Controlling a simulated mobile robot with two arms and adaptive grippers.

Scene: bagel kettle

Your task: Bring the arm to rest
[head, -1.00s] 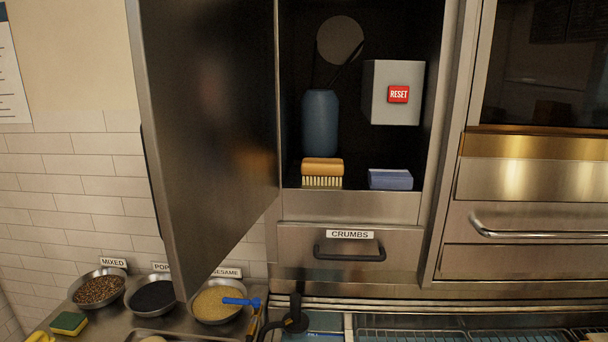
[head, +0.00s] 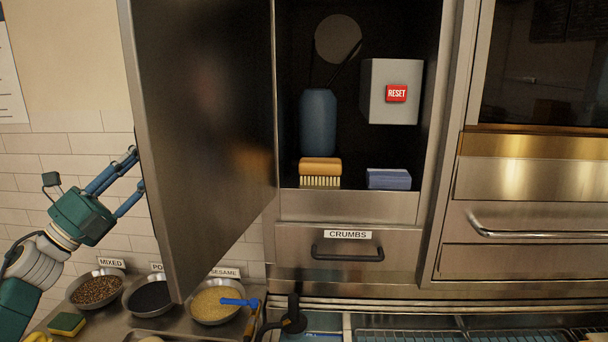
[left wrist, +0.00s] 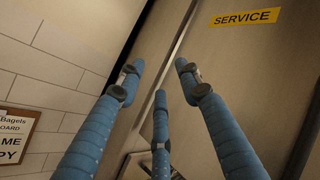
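My left gripper (head: 136,168) is raised at the left of the head view, beside the outer edge of the open cabinet door (head: 205,120). Its blue fingers point at that edge, and some fingertip parts are hidden behind the door. In the left wrist view the gripper (left wrist: 160,74) has its fingers spread with nothing between them, in front of a metal panel bearing a yellow SERVICE label (left wrist: 246,18). I cannot tell whether a finger touches the door. My right gripper is not in view.
The open cabinet holds a blue bottle (head: 318,122), a brush (head: 320,172), a blue sponge (head: 388,179) and a grey RESET box (head: 377,107). Below is the CRUMBS drawer (head: 398,246). Topping bowls, including the mixed one (head: 97,289), stand under my left arm.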

